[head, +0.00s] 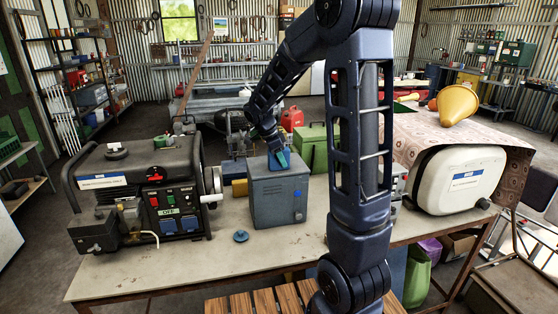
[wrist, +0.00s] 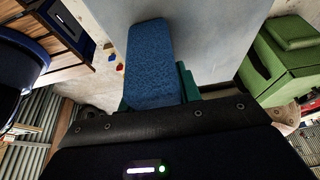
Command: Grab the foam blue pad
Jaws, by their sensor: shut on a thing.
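The foam blue pad (wrist: 150,58) shows large in the wrist view, a rough-textured blue block with rounded corners. My gripper (head: 279,158) is over the top of a grey-blue metal box (head: 279,200) on the workbench in the head view. Its green fingers (wrist: 158,88) are shut on the near part of the pad, and the far part sticks out beyond them. The pad is small and partly hidden by my gripper in the head view. I cannot tell whether it still touches the box top.
A black generator (head: 140,195) stands left on the workbench (head: 180,262). A small blue disc (head: 240,236) lies in front of the box. A green case (head: 313,148) stands behind right. A white tank (head: 460,180) and yellow funnel (head: 457,103) are farther right.

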